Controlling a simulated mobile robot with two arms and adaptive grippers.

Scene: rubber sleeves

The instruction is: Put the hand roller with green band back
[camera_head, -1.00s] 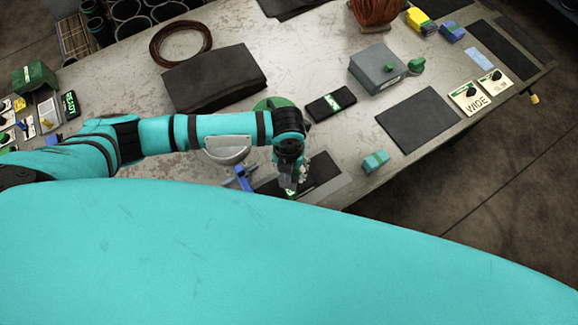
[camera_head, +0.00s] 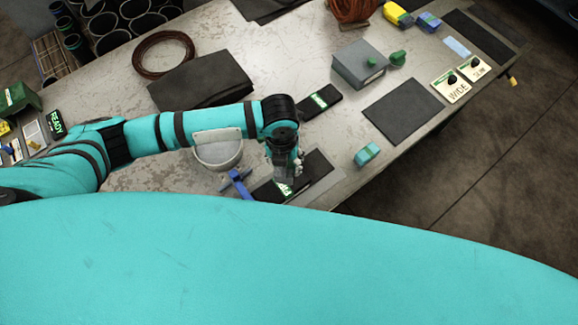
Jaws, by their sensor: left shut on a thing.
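My left gripper (camera_head: 286,180) is low over a dark mat (camera_head: 316,167) with a green-and-white label (camera_head: 284,189), near the front edge of the table. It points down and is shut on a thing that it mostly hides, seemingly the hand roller. I cannot make out a green band on it. My own teal body cuts off the view just below. My right gripper is not in view.
A blue-handled tool (camera_head: 238,182) and a grey-white holder (camera_head: 217,150) stand left of the gripper.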

